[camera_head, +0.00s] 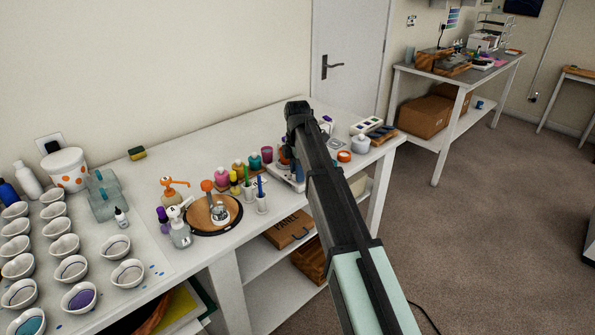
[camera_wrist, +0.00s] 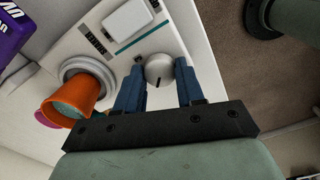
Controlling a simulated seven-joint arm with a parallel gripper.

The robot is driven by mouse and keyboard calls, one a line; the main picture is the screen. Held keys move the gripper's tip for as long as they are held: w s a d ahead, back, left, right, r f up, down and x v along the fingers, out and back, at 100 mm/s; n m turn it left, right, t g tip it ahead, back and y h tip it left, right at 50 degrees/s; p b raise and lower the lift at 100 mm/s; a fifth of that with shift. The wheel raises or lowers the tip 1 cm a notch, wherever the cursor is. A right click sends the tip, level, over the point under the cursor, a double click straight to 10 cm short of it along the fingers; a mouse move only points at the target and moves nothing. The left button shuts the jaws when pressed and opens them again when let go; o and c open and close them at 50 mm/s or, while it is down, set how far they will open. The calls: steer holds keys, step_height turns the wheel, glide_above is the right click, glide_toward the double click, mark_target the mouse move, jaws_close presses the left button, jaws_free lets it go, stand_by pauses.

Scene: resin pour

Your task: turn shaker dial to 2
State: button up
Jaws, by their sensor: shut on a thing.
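An orange cup (camera_wrist: 72,101) is tilted in the picture at the shaker's round holder. In the head view the shaker (camera_head: 284,174) is mostly hidden behind my arm, and the dial and fingers cannot be seen.
A purple box (camera_wrist: 14,32) with "UV" lettering lies beside the shaker. Pink and amber bottles (camera_head: 221,177), white cups with blue and green sticks (camera_head: 261,203), and a round wooden board (camera_head: 200,228) stand left of it. The floor lies beyond the table's edge.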

steer(key=m, duration=0.9)
steer(key=shift+m, duration=0.3)
stand_by(0.3)
steer(key=o, duration=1)
steer(key=shift+o, duration=0.2)
step_height(320, 180, up, 14)
